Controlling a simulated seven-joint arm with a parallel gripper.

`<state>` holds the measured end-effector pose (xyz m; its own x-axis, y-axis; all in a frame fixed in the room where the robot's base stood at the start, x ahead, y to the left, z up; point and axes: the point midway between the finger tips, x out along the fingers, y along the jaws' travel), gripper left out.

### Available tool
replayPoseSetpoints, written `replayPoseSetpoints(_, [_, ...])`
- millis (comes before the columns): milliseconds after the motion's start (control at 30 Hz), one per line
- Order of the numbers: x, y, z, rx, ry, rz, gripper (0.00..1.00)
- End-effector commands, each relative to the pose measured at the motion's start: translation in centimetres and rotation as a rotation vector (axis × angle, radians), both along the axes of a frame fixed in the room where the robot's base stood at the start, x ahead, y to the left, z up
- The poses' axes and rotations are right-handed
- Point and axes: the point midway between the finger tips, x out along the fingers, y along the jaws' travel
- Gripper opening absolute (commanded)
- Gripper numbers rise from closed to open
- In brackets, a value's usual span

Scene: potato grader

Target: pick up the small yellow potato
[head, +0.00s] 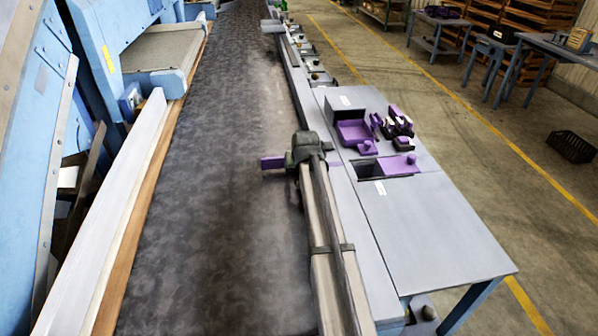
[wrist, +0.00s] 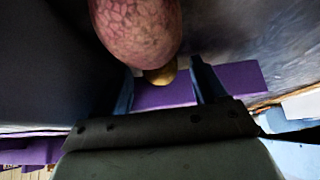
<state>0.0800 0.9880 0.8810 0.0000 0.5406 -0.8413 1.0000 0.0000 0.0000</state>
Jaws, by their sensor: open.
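The small yellow potato (wrist: 161,74) shows in the wrist view between the two fingers of my open gripper (wrist: 163,80), near their tips. It is partly hidden behind a large reddish, mottled potato (wrist: 138,28) at the top of that view. I cannot tell whether the fingers touch the small one. In the head view my gripper (head: 290,160) is over the right side of the dark belt (head: 215,150), and no potato can be made out there.
A purple bar (wrist: 165,96) lies behind the fingers; it also shows beside my gripper in the head view (head: 272,162). A grey table (head: 440,225) with purple trays (head: 354,133) and an opening stands right of the belt. A white rail (head: 105,220) edges the belt's left.

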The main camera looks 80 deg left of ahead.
Motion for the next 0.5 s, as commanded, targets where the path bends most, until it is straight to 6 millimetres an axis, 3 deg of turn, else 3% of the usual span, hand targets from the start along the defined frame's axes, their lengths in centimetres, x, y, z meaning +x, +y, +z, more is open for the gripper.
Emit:
replayPoseSetpoints(200, [-0.01, 0.03, -0.11, 0.000, 0.000, 0.000, 0.71])
replayPoseSetpoints(500, [-0.01, 0.02, -0.08, 0.000, 0.000, 0.000, 0.43])
